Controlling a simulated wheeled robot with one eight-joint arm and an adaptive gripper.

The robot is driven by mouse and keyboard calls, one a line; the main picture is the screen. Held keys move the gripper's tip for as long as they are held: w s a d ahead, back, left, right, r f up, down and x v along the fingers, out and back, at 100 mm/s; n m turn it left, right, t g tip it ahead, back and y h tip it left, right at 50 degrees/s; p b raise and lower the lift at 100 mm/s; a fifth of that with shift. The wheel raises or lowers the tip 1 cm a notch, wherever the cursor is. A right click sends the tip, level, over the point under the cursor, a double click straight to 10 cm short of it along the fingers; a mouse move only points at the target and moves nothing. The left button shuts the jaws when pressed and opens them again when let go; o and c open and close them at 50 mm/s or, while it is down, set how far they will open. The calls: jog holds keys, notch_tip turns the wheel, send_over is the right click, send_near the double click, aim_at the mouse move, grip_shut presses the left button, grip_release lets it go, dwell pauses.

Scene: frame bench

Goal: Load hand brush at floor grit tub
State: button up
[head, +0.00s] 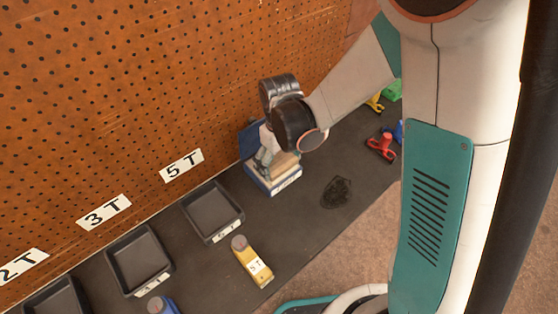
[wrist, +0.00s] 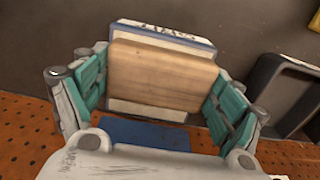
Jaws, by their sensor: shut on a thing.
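A wooden block, likely the back of the hand brush (wrist: 160,70), lies between my gripper's teal finger pads in the wrist view. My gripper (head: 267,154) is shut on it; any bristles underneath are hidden. The block sits directly over a blue and white labelled box, likely the floor grit tub (head: 287,182), whose edge also shows in the wrist view (wrist: 185,36). A blue panel (head: 249,139) rises at the box's back. I cannot tell whether the brush touches the box or its contents.
Dark trays (head: 231,226) with labels line the bench to the left, below an orange pegboard (head: 150,80). A dark patch (head: 336,192) marks the bench at right. A red clamp-like thing (head: 381,147) lies beyond.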

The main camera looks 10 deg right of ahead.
aim_at(279, 161)
jog(key=shift+r+p, duration=2.4)
jog(key=shift+r, duration=1.15)
jog(key=shift+f, duration=0.1)
